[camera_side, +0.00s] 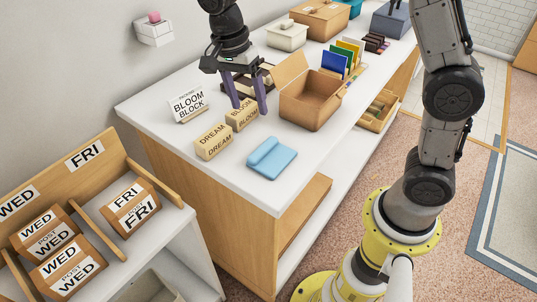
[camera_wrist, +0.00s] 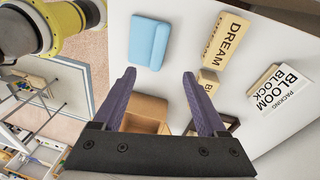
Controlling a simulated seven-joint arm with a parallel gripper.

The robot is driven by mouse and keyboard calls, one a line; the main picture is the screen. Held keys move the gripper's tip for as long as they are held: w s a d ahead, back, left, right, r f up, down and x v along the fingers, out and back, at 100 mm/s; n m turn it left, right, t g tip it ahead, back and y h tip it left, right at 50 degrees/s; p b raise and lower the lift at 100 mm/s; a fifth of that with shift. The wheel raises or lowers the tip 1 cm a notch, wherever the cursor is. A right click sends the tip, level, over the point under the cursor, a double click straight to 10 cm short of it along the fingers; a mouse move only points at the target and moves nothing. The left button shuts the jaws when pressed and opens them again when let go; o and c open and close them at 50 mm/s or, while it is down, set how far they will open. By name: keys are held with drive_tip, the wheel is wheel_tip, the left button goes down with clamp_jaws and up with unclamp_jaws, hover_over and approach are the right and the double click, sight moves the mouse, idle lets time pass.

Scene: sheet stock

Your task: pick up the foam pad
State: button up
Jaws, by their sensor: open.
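The foam pad (camera_side: 271,158) looks like the light blue piece lying flat on the white counter near its front corner, with a raised rolled edge along one side. In the wrist view the blue pad (camera_wrist: 149,42) is at the upper middle, beyond the fingertips. My gripper (camera_side: 248,107) is open, with its purple fingers pointing down beside the BLOOM block, away from the pad. The wrist view shows the gripper (camera_wrist: 159,74) with nothing between its fingers. The pad is fully in sight.
The DREAM block (camera_side: 213,141) stands left of the pad, and the BLOOM block (camera_side: 242,116) is behind it. A packing sign (camera_side: 188,104) stands farther left. An open cardboard box (camera_side: 309,108) stands behind the pad.

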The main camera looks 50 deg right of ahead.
sight(262, 148)
drive_tip(key=f, duration=0.4)
drive_tip(key=s+d+f, duration=0.1)
drive_tip(key=f, duration=0.4)
drive_tip(key=s+f, duration=0.1)
drive_tip(key=f, duration=0.3)
drive_tip(key=shift+d+f, duration=0.25)
drive_tip(key=shift+d, duration=0.15)
clamp_jaws()
